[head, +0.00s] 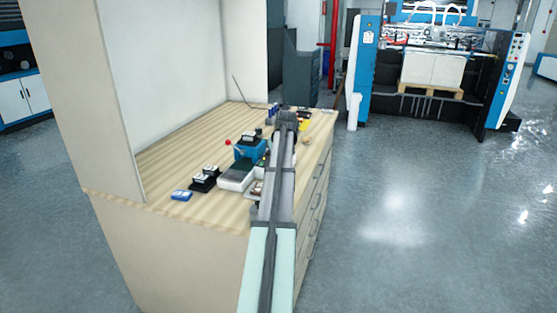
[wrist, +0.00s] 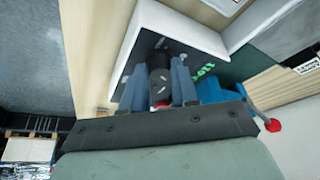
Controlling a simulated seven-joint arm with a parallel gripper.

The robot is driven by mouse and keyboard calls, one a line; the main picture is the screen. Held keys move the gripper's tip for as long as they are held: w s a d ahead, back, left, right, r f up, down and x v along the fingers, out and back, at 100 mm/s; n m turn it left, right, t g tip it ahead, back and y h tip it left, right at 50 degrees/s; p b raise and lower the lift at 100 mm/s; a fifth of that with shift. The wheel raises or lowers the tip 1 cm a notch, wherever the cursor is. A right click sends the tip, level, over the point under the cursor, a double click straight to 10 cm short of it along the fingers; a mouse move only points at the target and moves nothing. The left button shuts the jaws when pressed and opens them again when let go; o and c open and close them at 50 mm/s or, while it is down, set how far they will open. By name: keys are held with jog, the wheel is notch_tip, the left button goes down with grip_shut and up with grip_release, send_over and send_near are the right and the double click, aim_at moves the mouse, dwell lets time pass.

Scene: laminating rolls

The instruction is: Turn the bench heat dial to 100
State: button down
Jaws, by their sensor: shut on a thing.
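In the wrist view, a white box with a dark front panel (wrist: 146,50) carries a black dial (wrist: 158,76) with small pale marks. My gripper (wrist: 160,92) has its two blue-grey fingers on either side of the dial and is shut on it. Green display characters (wrist: 203,71) glow on the panel beside the dial; they are tilted and too small to read surely. In the head view, my gripper (head: 285,124) is over the bench top, and my arm hides the dial there.
A blue device (head: 249,149) with a red-knobbed lever (head: 228,142) stands left of my arm; its red knob (wrist: 273,125) shows in the wrist view. Black items (head: 204,178) and a blue packet (head: 181,195) lie on the wooden bench (head: 150,180). Bench walls stand left and behind.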

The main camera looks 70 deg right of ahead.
dwell(0.3)
jog(key=c, duration=0.9)
grip_release()
jog(key=v, duration=1.3)
jog(key=shift+a+r, duration=0.1)
jog(key=shift+r, duration=0.3)
